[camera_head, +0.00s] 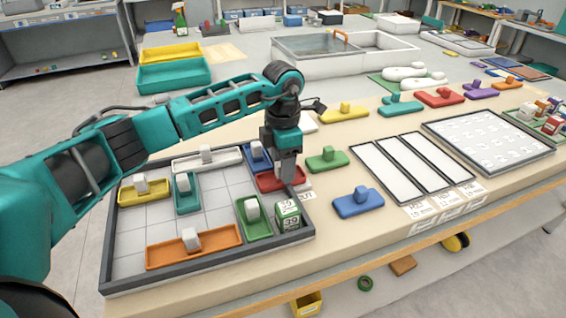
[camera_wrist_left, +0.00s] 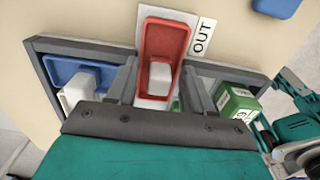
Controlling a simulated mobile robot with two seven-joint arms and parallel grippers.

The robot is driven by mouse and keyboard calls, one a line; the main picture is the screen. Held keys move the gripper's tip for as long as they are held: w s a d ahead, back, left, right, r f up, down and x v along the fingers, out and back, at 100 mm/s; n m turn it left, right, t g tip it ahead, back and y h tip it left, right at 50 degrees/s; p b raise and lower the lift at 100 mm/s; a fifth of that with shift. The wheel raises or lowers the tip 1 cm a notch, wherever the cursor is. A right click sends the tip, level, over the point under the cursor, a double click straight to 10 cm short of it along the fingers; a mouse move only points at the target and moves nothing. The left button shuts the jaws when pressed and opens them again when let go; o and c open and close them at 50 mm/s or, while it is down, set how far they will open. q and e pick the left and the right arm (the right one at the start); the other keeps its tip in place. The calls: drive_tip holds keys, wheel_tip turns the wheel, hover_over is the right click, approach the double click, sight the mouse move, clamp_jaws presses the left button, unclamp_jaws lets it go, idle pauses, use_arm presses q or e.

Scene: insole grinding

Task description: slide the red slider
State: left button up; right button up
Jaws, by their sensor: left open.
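The red slider (camera_wrist_left: 166,40) is a shallow red tray with a white knob (camera_wrist_left: 160,78). In the left wrist view it lies across the gap in the dark puzzle frame (camera_wrist_left: 228,73), partly past the frame's edge near the OUT label (camera_wrist_left: 203,37). In the head view it shows red (camera_head: 270,184) at the frame's right side, partly hidden by my gripper. My left gripper (camera_head: 288,186) points down over it. In the left wrist view its open fingers (camera_wrist_left: 160,72) stand on either side of the knob; contact cannot be told. My right gripper is not in view.
Inside the frame are a blue slider (camera_head: 257,156), a green slider (camera_head: 255,222), a green numbered block (camera_head: 288,214), an orange slider (camera_head: 194,246) and several others. Outside lie a loose green slider (camera_head: 327,160) and a blue one (camera_head: 358,203). Bare table separates them.

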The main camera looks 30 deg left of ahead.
use_arm(q)
wheel_tip(320, 180, up, 13)
idle(0.5)
idle(0.4)
